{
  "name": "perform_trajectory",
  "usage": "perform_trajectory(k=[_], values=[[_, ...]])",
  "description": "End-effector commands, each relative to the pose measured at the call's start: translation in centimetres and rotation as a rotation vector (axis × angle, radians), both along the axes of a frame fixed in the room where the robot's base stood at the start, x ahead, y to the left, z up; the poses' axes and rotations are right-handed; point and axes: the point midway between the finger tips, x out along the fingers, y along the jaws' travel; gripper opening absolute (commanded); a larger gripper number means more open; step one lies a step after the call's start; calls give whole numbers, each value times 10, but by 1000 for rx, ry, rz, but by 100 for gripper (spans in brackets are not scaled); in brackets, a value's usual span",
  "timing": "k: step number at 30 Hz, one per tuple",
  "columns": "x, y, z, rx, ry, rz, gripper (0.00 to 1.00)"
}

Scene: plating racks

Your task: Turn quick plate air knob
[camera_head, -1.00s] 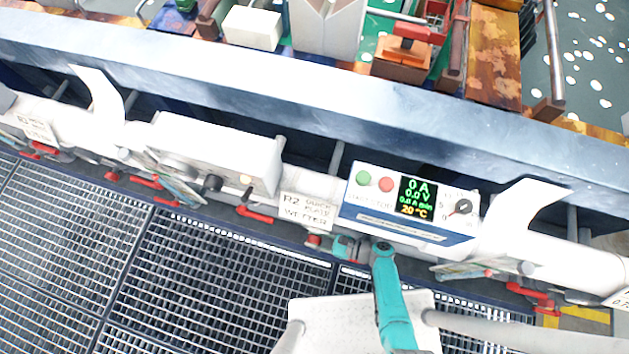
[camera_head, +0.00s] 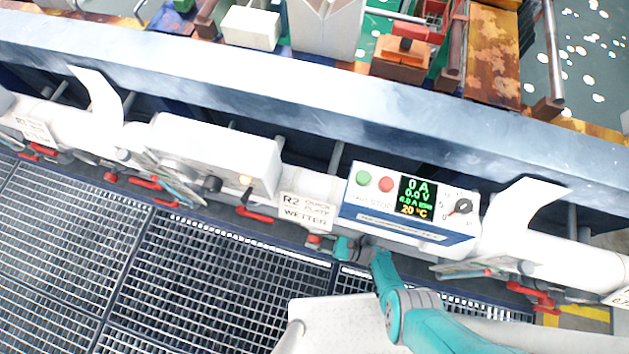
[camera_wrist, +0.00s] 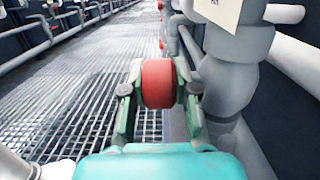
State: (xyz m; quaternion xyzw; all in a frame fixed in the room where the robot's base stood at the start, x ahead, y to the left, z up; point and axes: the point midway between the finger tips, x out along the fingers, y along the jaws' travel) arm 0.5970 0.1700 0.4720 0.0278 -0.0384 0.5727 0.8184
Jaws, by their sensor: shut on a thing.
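The knob is a red cylinder (camera_wrist: 158,84) between the two fingers of my gripper (camera_wrist: 158,76) in the wrist view. My gripper is shut on it, with one finger on each side. In the head view a red knob (camera_head: 314,239) shows at the tip of my teal gripper (camera_head: 330,243), under the white pipe below the R2 quick plate wetter sign (camera_head: 306,212). The knob's turn angle and its mounting cannot be made out.
A control box (camera_head: 411,203) with green and red buttons and a lit display is above right of my gripper. Other red valve handles (camera_head: 254,214) line the pipe. Metal grating (camera_head: 210,280) covers the floor.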

Motion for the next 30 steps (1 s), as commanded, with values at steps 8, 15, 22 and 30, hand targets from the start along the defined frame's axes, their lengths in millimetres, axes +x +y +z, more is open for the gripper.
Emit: perform_trajectory(k=[8, 15, 22, 30], values=[[-1, 0, 1, 8, -2, 3, 0], [-1, 0, 2, 7, -3, 2, 40], [0, 0, 1, 5, -3, 2, 40], [0, 0, 0, -9, 2, 4, 40]])
